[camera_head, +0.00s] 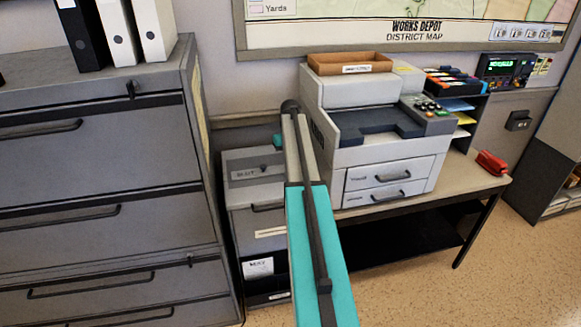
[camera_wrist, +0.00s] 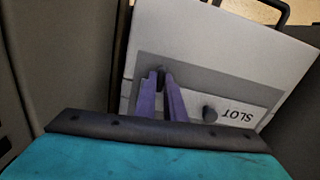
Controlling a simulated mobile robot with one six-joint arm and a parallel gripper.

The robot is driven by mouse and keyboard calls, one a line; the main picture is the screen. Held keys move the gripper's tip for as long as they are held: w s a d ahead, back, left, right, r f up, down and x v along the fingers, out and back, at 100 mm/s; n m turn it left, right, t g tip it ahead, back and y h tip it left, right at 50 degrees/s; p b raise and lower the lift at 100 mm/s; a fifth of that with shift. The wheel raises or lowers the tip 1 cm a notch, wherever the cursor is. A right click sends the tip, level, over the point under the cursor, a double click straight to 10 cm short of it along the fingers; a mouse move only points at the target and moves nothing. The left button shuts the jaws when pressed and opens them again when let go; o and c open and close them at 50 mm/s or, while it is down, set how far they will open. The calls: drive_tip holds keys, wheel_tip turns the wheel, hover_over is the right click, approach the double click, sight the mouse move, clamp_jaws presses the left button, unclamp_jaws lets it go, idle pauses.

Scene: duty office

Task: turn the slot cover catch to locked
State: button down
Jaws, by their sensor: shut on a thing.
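The slot cover is a grey plate (camera_wrist: 195,88) on the light grey top of a low cabinet; its white label reads SLOT, upside down in the wrist view. My gripper (camera_wrist: 161,84) has two purple fingers, shut on a small dark piece, the catch (camera_wrist: 160,74), at the plate's left part. The head view shows the SLOT plate (camera_head: 250,175) on the low cabinet left of my arm. My fingers are hidden there. Which way the catch is turned cannot be told.
A tall grey filing cabinet (camera_head: 100,170) stands close on the left, with binders on top. A desk (camera_head: 470,183) with a printer (camera_head: 380,125) stands on the right of my arm. Open floor (camera_head: 500,270) lies at the lower right.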

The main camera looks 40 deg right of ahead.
drive_tip(key=shift+f+m, duration=0.1)
drive_tip(key=shift+m, duration=0.4)
drive_tip(key=shift+a, duration=0.1)
drive_tip(key=c, duration=1.8)
unclamp_jaws()
drive_tip(key=shift+c, duration=0.2)
wheel_tip(320, 180, up, 14)
drive_tip(key=b, duration=0.2)
drive_tip(key=shift+b, duration=0.3)
drive_tip(key=shift+f, duration=0.1)
